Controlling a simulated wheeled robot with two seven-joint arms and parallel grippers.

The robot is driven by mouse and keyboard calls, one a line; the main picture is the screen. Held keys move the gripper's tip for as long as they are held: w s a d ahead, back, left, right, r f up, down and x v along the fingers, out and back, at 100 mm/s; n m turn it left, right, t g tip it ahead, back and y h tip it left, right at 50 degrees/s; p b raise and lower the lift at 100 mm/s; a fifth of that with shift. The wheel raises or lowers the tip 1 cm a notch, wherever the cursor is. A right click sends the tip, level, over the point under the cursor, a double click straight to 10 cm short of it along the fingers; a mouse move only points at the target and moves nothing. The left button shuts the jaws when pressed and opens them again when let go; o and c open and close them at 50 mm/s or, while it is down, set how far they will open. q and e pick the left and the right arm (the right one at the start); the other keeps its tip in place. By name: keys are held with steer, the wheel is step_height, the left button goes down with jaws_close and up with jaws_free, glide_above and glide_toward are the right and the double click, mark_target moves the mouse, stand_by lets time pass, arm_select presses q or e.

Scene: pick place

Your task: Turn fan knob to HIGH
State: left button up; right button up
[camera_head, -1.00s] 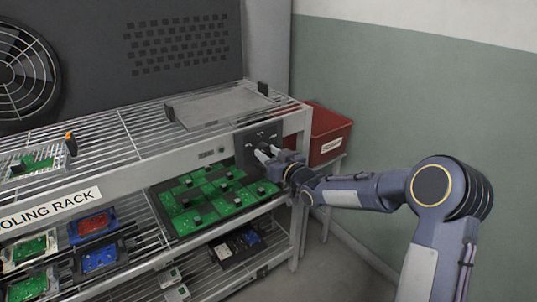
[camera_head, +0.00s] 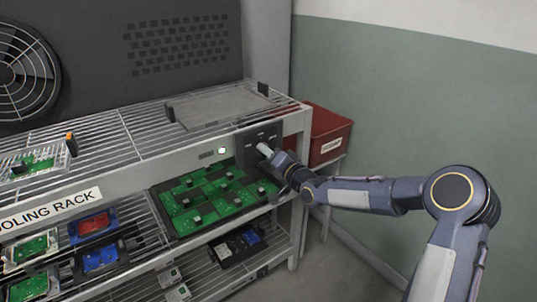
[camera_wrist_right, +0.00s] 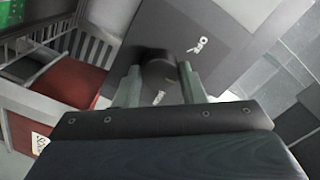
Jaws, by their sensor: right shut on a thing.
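The dark control panel (camera_head: 247,156) is on the right end of the cooling rack's front. The round dark fan knob (camera_wrist_right: 153,73) shows in the right wrist view, between my right gripper's two fingers. My right gripper (camera_wrist_right: 160,80) is shut on the knob; it also shows in the head view (camera_head: 266,151), where it hides most of the knob. The large fan (camera_head: 25,72) is at the upper left. My left gripper is not in view.
A wire-shelf cooling rack (camera_head: 110,150) holds several circuit boards, with a green board tray (camera_head: 212,199) just below the panel. A red bin (camera_head: 328,135) stands close to the right of the rack. The floor at right is open.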

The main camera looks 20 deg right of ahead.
steer(key=shift+f+m+b, duration=0.1)
steer(key=shift+m+b, duration=1.8)
steer(key=shift+m, duration=4.6)
steer(key=o, duration=1)
steer(key=v, duration=0.7)
steer(key=shift+s+d, duration=0.15)
steer(key=shift+s, duration=0.2)
